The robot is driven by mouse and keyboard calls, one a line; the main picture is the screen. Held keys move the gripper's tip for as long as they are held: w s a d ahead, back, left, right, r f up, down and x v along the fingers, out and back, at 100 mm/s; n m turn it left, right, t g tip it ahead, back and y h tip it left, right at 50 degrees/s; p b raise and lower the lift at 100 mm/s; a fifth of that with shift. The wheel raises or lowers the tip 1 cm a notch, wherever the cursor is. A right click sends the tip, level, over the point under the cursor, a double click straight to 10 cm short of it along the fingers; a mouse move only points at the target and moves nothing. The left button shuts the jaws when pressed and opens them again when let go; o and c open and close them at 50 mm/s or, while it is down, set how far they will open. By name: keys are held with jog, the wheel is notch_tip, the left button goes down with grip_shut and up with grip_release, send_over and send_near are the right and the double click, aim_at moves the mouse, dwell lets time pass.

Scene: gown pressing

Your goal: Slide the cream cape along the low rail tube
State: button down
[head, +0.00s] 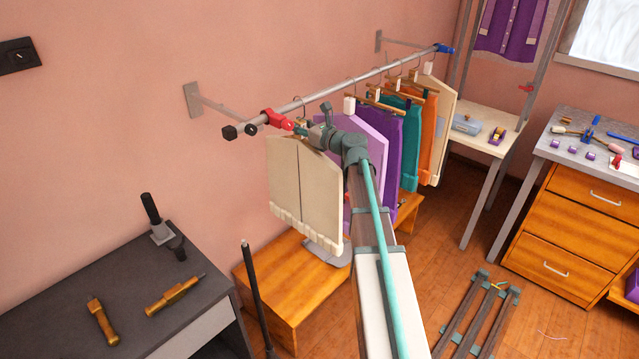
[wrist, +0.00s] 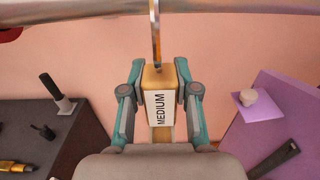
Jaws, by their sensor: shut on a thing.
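The cream cape (head: 303,190) hangs near the left end of the low rail tube (head: 322,98). The tube also crosses the top of the wrist view (wrist: 90,9). My gripper (head: 304,130) is at the top of this cape, just below the tube. In the wrist view my gripper (wrist: 159,98) is shut on the tan hanger block (wrist: 152,76), which has a white label reading MEDIUM (wrist: 160,108). The metal hook (wrist: 155,35) rises from the block to the tube.
Lilac (head: 370,128), purple (head: 385,150), teal (head: 411,150), orange (head: 427,120) and another cream garment (head: 440,125) hang further right. A red collar (head: 272,118) sits near the tube's left end, a blue one (head: 444,48) at its far end. A wooden bench (head: 275,285) stands below.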

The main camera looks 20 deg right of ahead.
jog(key=a, duration=0.1)
jog(key=s+a, duration=0.1)
jog(key=a, duration=0.1)
jog(key=s+a, duration=0.1)
jog(key=shift+a+p, duration=0.2)
jog(key=shift+p, duration=0.1)
jog(key=shift+f, duration=0.25)
dwell(0.5)
jog(key=c, duration=0.8)
grip_release()
jog(key=shift+s, duration=0.1)
jog(key=shift+v, duration=1.5)
